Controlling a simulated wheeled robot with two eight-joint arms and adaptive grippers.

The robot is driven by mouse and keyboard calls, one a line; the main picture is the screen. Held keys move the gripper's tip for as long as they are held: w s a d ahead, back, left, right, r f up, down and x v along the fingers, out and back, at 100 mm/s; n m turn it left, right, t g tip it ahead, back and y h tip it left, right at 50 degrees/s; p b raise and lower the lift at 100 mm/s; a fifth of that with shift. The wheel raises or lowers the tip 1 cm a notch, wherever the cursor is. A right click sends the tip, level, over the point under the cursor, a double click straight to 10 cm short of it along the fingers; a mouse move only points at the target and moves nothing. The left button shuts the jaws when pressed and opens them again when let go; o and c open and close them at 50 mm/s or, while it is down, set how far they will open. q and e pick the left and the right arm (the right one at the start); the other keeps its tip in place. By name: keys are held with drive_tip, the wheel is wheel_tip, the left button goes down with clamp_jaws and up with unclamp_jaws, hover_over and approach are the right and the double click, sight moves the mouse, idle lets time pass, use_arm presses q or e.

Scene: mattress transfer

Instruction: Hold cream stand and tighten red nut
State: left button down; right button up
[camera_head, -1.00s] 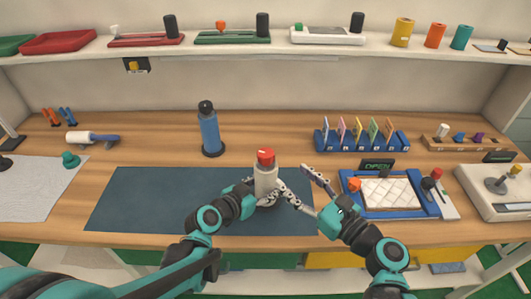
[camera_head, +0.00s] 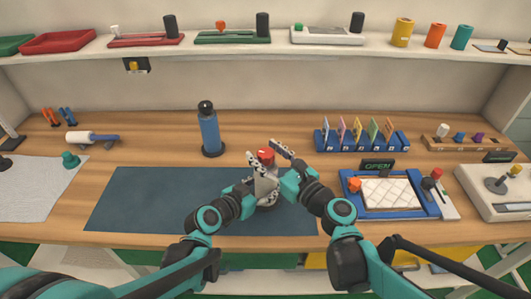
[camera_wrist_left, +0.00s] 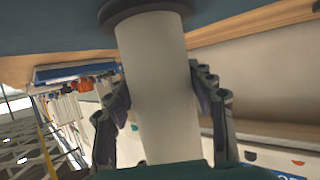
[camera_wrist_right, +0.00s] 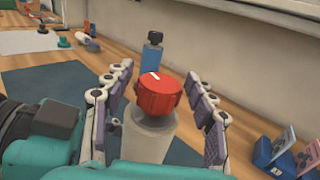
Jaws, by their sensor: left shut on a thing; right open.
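The cream stand (camera_wrist_left: 158,75) is a smooth upright post on a dark round base. My left gripper (camera_wrist_left: 165,95) is shut on the post, one finger on each side. The red nut (camera_wrist_right: 158,93), ribbed with a white mark, sits on top of the stand; it also shows in the head view (camera_head: 266,155). My right gripper (camera_wrist_right: 158,85) is open, its fingers on either side of the nut with gaps on both sides. In the head view the right gripper (camera_head: 266,153) partly hides the stand.
The stand is on a dark blue mat (camera_head: 140,200). A blue bottle (camera_head: 209,132) stands behind it. To the right are a blue tray with a white quilted pad (camera_head: 390,193) and a rack of coloured cards (camera_head: 360,138). The mat's left half is clear.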

drive_tip(key=c, duration=1.2)
drive_tip(key=shift+a+m+t+h, duration=0.1)
drive_tip(key=shift+m+t+h, duration=0.2)
drive_tip(key=shift+h, duration=0.1)
drive_tip(key=shift+a+m+t+h, duration=0.1)
drive_tip(key=shift+m+t+h, duration=0.6)
drive_tip(key=shift+h, duration=0.4)
drive_tip(key=shift+m+t+h, duration=0.9)
drive_tip(key=shift+m+h, duration=1)
drive_tip(key=shift+h, duration=0.7)
drive_tip(key=shift+d, duration=0.2)
